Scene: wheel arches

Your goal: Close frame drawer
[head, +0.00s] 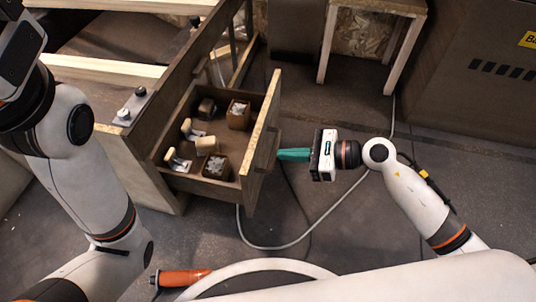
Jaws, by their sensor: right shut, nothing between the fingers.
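The wooden drawer (261,137) stands pulled out to the right from the dark wooden frame (178,75). Inside it lie small boxes and several pale-handled tools. My right gripper (279,154) has teal fingers that are shut and empty. Its fingertips are at the outer face of the drawer front, by the handle; I cannot tell whether they touch. My left arm (90,160) comes in at the left, but its gripper is not in view.
A grey cable (283,246) curves over the floor below the drawer. An orange-handled tool (184,277) lies at the bottom. A wooden stool (327,50) and a large brown box (468,75) stand at the back right. Knobs (123,114) sit on the frame's corner.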

